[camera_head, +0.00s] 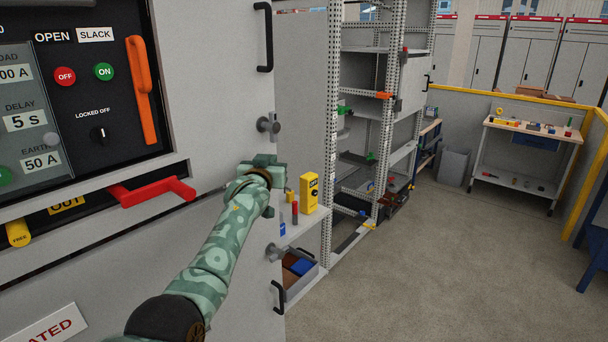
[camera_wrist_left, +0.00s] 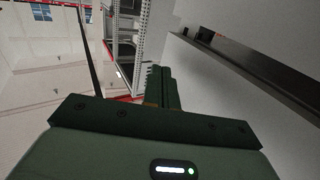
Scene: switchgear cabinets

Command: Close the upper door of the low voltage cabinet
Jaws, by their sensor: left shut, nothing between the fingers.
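A grey cabinet front fills the left of the head view. Its upper door (camera_head: 215,70) bears a dark control panel and a black handle (camera_head: 264,37). I cannot tell from the picture whether this is the low voltage cabinet's door. My left gripper (camera_head: 265,166) is at the right edge of this front, below a round grey latch (camera_head: 268,125); whether it touches the door is unclear. In the left wrist view, the fingers (camera_wrist_left: 164,88) are together and empty beside a grey surface (camera_wrist_left: 215,95). My right gripper is out of view.
A red lever (camera_head: 152,192) juts out below the panel. An open rack (camera_head: 333,120) stands behind, with a yellow device (camera_head: 309,193) on a ledge. Another grey panel with a handle (camera_head: 413,75) is on the rack. The floor (camera_head: 430,270) at right is clear; a workbench (camera_head: 530,128) stands farther back.

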